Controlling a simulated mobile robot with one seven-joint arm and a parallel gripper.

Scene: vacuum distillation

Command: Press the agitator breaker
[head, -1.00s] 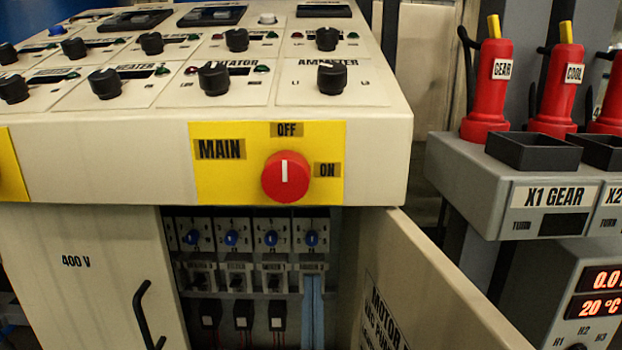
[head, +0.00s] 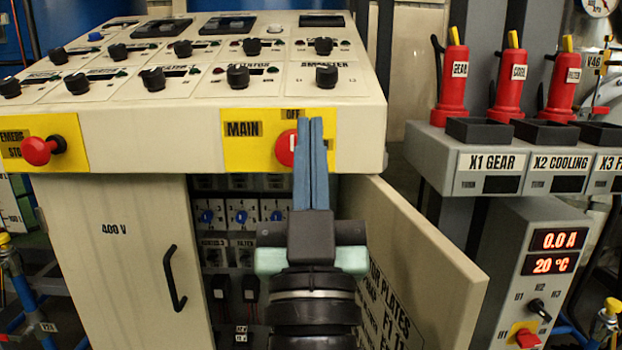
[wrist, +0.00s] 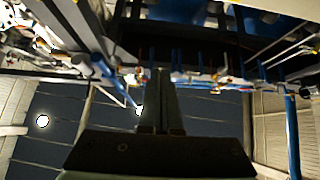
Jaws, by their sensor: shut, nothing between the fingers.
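The row of breakers with blue buttons (head: 241,215) sits inside the open cabinet below the MAIN panel. The labels under them are too small to read surely, so I cannot tell which is the agitator breaker. My gripper (head: 311,121) is shut and empty, with long blue fingers pointing up. In the head view it stands in front of the cabinet opening and hides the right part of the breaker row. Its fingertips overlap the red MAIN switch (head: 285,149). In the wrist view the shut fingers (wrist: 161,75) point away from the breakers, which do not show there.
The cabinet door (head: 425,265) stands open to the right of my gripper. A closed 400 V door (head: 115,265) with a black handle is on the left. The console top (head: 190,60) overhangs the opening.

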